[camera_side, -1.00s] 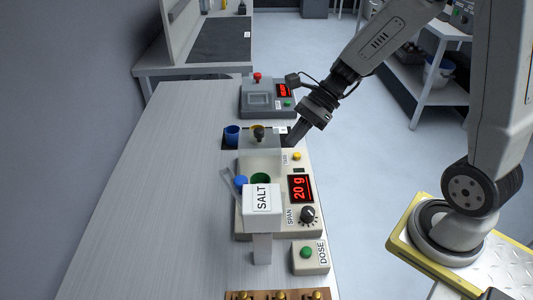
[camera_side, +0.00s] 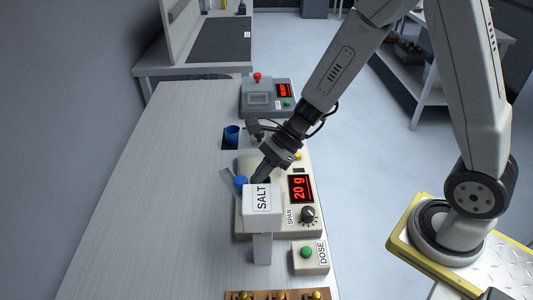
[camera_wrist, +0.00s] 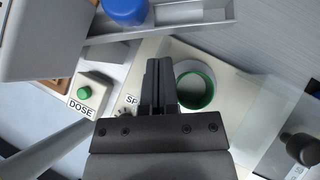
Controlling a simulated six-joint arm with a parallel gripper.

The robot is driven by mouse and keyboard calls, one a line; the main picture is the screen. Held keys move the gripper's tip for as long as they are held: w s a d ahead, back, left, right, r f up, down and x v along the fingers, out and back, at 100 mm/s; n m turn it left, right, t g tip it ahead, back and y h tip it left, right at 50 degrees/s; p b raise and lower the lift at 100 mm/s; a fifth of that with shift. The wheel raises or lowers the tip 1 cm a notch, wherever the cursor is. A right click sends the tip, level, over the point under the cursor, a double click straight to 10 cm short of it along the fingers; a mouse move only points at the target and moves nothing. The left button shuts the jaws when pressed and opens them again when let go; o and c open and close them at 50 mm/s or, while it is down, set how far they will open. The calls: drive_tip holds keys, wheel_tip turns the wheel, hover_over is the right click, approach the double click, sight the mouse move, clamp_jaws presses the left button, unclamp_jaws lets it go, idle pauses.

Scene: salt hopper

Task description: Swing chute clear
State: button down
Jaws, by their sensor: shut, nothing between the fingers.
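The chute is a grey trough (camera_side: 228,183) with a blue knob (camera_side: 241,182), beside the white SALT hopper (camera_side: 263,199). In the wrist view the chute (camera_wrist: 190,18) crosses the top, its blue knob (camera_wrist: 125,10) near the hopper body (camera_wrist: 40,40). My gripper (camera_side: 260,179) is shut and empty, pointing down just behind the hopper and to the right of the knob. In the wrist view its fingertips (camera_wrist: 158,66) are below the chute in the picture, apart from the knob. A green-rimmed cup (camera_wrist: 195,88) stands right beside the fingers; my gripper mostly hides it in the side view.
The balance (camera_side: 300,213) shows 20 g and has a SPAN knob (camera_side: 308,214). The DOSE box (camera_side: 311,258) stands in front. A blue cup (camera_side: 232,134) and a grey control box (camera_side: 268,97) are farther back. The bench's left side (camera_side: 150,200) is clear.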

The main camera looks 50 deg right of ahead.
sight(234, 192)
drive_tip(key=shift+w+a, duration=0.25)
drive_tip(key=shift+a, duration=0.65)
drive_tip(key=shift+w+a+n+g, duration=0.25)
drive_tip(key=shift+a+n+g, duration=0.15)
drive_tip(key=shift+n, duration=0.1)
drive_tip(key=shift+w+a+n+g, duration=0.4)
drive_tip(key=shift+a+n+g, duration=0.4)
drive_tip(key=shift+n, duration=0.2)
drive_tip(key=a+n+g+h, duration=0.2)
drive_tip(key=a+n+g, duration=0.4)
drive_tip(key=a+n, duration=0.2)
drive_tip(key=shift+s+n+g, duration=0.15)
drive_tip(key=shift+n+g, duration=0.15)
drive_tip(key=shift+n, duration=0.4)
drive_tip(key=shift+a, duration=0.1)
